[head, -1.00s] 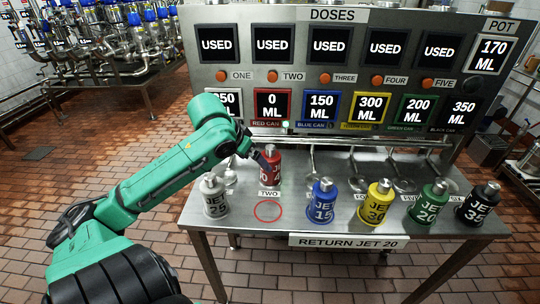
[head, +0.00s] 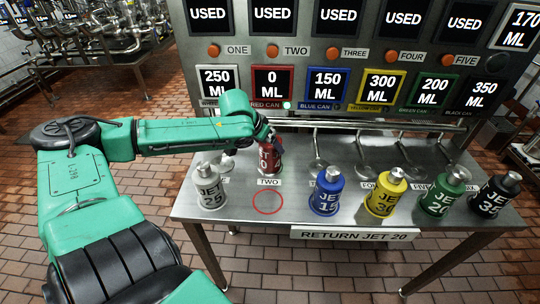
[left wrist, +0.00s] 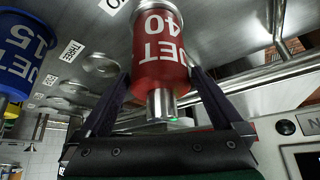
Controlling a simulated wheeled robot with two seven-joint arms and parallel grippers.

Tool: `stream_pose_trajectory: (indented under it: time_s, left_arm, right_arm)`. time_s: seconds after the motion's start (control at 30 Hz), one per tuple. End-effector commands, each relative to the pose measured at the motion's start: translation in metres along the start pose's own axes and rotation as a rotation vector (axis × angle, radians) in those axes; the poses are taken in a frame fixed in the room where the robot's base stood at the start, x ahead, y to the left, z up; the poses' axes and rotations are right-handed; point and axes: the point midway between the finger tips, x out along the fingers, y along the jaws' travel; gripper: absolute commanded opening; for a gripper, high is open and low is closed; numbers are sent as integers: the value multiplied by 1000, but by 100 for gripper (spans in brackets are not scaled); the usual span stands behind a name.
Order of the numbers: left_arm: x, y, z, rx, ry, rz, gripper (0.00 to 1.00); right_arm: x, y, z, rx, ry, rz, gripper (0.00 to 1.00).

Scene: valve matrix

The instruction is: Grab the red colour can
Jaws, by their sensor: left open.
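The red can (head: 270,158) stands at the back of the steel table, behind the label TWO and the empty red ring (head: 268,202). My left gripper (head: 271,141) is at the top of this can. In the left wrist view, which looks upside down, the red can (left wrist: 160,45) with JET 40 lies between the two dark fingers of my left gripper (left wrist: 161,74). The fingers are open, one on each side of its silver neck. I cannot tell whether either finger touches the can. My right gripper is not in view.
A white can (head: 209,188) stands left of the ring. Blue (head: 326,192), yellow (head: 384,194), green (head: 442,194) and black (head: 495,195) cans stand to the right. The dose panel (head: 350,60) rises behind the table. A metal rail (head: 350,125) runs behind the red can.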

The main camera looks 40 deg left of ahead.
Motion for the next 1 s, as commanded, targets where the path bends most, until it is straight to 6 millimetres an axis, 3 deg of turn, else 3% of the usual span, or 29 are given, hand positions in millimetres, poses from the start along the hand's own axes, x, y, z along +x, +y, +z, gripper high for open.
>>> stream_pose_trajectory:
  time_s: [0.13, 0.4, 0.47, 0.67, 0.7, 1.0]
  left_arm:
    - [23, -2, 4, 3, -5, -6, 100]
    - [25, 0, 0, -2, 0, 1, 100]
    - [25, 0, 0, -2, 0, 1, 81]
    - [25, 0, 0, -2, 0, 1, 4]
    - [25, 0, 0, -2, 0, 1, 0]
    - [20, 0, -4, -1, 6, 1, 0]
  right_arm:
    - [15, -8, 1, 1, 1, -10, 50]
    - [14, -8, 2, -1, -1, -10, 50]
    - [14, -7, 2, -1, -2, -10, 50]
    - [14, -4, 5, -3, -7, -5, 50]
    - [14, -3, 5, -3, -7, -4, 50]
    - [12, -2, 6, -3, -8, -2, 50]
